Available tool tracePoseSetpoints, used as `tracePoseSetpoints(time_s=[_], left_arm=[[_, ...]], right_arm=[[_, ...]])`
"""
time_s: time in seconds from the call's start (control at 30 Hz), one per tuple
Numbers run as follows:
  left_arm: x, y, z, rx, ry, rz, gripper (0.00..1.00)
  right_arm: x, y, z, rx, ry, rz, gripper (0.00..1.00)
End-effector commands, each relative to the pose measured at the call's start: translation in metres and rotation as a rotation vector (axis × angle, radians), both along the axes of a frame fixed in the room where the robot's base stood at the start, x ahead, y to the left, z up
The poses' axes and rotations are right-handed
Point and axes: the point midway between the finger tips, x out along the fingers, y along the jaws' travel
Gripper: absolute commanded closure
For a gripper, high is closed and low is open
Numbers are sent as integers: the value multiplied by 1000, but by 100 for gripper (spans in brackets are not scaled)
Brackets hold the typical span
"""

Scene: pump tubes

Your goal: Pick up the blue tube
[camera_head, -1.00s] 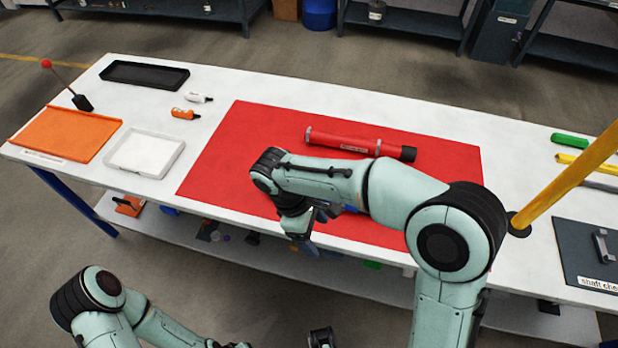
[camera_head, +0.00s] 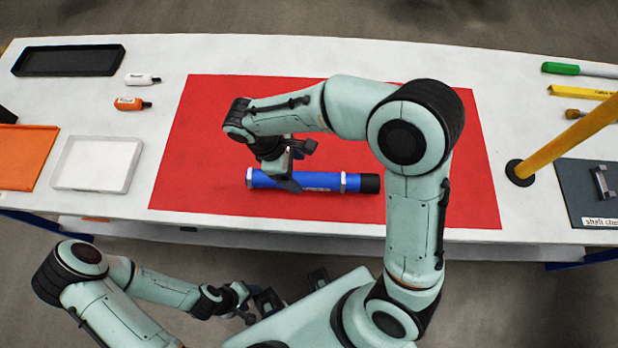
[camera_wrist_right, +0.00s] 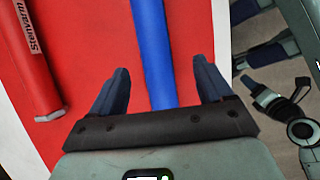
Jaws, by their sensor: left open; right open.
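The blue tube (camera_head: 318,181) lies on the red mat (camera_head: 440,205) with its black end to the right. In the right wrist view the blue tube (camera_wrist_right: 153,45) runs between the two open fingers of my right gripper (camera_wrist_right: 161,86). In the head view my right gripper (camera_head: 298,166) is over the tube's left half and partly covers it. I cannot tell whether the fingers touch it. My left gripper (camera_head: 292,290) is open and empty, off the front of the table.
A red tube (camera_wrist_right: 35,60) lies on the mat beside the blue one in the wrist view; my right arm hides it in the head view. A yellow post (camera_head: 570,150) stands at the right. A white tray (camera_head: 62,187) and two small bottles lie at the left.

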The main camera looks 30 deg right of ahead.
Motion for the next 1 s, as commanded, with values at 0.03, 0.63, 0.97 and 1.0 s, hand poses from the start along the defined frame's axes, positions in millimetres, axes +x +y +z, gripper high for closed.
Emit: tracePoseSetpoints(time_s=[0.03,0.63,0.97,1.0], left_arm=[[-1,0,-2,0,1,0,42],[-3,0,-6,0,2,0,42],[-2,0,-6,0,2,0,42],[-2,0,-6,0,2,0,42]], right_arm=[[-2,-3,-6,-1,2,0,21],[-10,-28,-60,0,1,0,21],[-10,-28,-60,1,-1,0,57],[-10,-28,-60,1,-1,0,70]])
